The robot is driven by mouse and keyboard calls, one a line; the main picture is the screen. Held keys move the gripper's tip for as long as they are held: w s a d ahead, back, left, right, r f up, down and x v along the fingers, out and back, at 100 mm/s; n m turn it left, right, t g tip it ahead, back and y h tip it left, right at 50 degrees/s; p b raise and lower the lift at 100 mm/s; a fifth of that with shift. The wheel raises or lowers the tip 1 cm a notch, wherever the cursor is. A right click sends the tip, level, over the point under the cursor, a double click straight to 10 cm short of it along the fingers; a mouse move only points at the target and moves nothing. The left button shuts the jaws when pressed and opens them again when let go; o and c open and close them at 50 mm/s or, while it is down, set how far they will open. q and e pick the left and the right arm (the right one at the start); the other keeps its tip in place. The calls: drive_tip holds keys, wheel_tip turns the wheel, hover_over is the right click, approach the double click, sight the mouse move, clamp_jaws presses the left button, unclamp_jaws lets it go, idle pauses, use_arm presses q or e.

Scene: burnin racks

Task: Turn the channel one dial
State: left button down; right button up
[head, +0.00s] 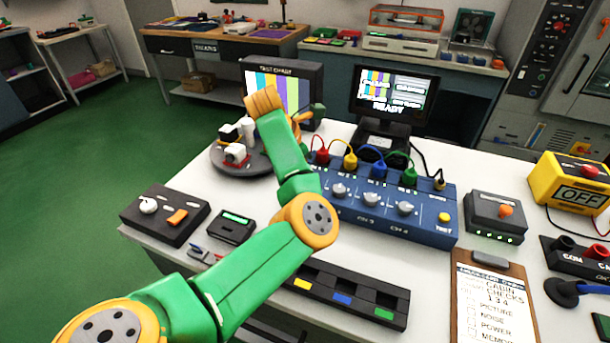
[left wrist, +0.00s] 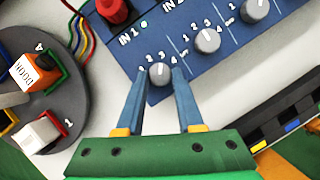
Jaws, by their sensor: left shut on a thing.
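The blue test box (head: 440,216) stands on the white bench, with a row of grey dials and coloured sockets. In the left wrist view, the channel one dial (left wrist: 160,75) is the end dial, near the red IN 1 socket (left wrist: 114,10), with numbers around it. My left gripper (left wrist: 160,82) has its two blue fingers on either side of this dial, shut on it. The dial's exact setting is too small to read surely. In the head view my left arm hides this dial and the left gripper's fingers. My right gripper is not in view.
A round turntable (head: 218,162) with small blocks is left of the box. A black slotted tray (head: 362,305) and a clipboard (head: 490,315) lie in front. Cables loop behind the dials below the READY monitor (head: 390,95). A yellow OFF box (head: 560,185) stands right.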

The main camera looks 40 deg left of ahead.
use_arm(q)
drive_tip(key=c, duration=0.5)
unclamp_jaws()
drive_tip(key=shift+c, duration=0.2)
drive_tip(key=shift+s+r, duration=0.1)
drive_tip(key=shift+r, duration=0.2)
drive_tip(key=v, duration=0.6)
drive_tip(key=shift+r, duration=0.25)
